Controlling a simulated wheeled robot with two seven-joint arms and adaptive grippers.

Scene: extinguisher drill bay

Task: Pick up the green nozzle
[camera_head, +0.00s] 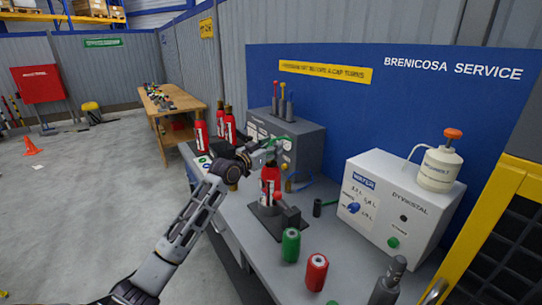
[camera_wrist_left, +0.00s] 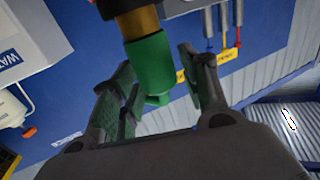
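The green nozzle (camera_wrist_left: 150,62) shows in the left wrist view, below a brass-coloured neck (camera_wrist_left: 138,22) in that picture. My left gripper (camera_wrist_left: 160,95) is open, with one finger on each side of the nozzle; a gap shows on the right side. In the head view my left gripper (camera_head: 265,155) is at the top of the red extinguisher (camera_head: 268,184), which stands upright in a dark stand on the bench. The gripper hides much of the extinguisher's top.
A white box (camera_head: 377,193) with a bottle (camera_head: 440,167) on it stands at right. A green can (camera_head: 291,245) and a red can (camera_head: 316,271) stand at the bench front. More red extinguishers (camera_head: 200,137) stand behind the gripper, beside a grey box (camera_head: 305,149).

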